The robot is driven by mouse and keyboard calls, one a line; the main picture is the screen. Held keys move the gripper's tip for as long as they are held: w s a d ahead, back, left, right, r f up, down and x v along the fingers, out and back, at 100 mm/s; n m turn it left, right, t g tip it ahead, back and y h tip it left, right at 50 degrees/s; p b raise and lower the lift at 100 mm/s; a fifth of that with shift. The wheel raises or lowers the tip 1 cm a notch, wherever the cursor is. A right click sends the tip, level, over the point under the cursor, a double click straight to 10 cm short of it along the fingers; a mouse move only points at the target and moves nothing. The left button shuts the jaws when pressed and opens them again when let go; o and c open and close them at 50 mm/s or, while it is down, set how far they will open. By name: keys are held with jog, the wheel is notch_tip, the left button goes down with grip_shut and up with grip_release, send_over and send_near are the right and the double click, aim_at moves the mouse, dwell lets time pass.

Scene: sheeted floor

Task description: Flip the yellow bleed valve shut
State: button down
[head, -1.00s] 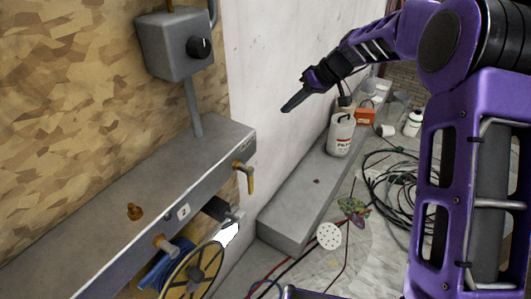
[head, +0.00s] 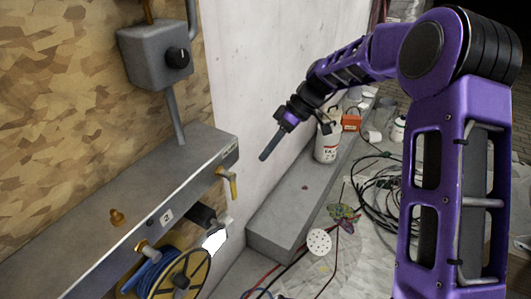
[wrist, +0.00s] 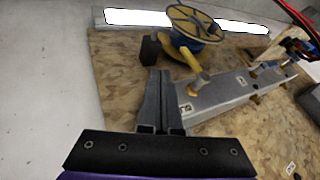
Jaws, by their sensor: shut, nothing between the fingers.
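The yellow bleed valve (head: 228,183) sticks out from the front face of a grey ledge (head: 75,222), near its right end. Its lever hangs down in the head view. I take the yellow fitting (wrist: 198,83) just right of the fingers in the wrist view to be the same valve. My gripper (head: 264,157) is shut and empty, its dark fingers pointing down and left, up and right of the valve in the head view. The closed fingers (wrist: 160,75) show in the wrist view with no visible contact with the valve.
A second tap (head: 147,250) is on the ledge front, above a yellow reel with blue hose (head: 170,275). An orange knob (head: 117,217) stands on the ledge. A grey switch box (head: 155,53) is above. A low step (head: 285,215) and black cables (head: 370,190) lie right.

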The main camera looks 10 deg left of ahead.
jog(key=s+a+f, duration=0.5)
jog(key=shift+s+f, duration=0.25)
jog(key=shift+s, duration=0.1)
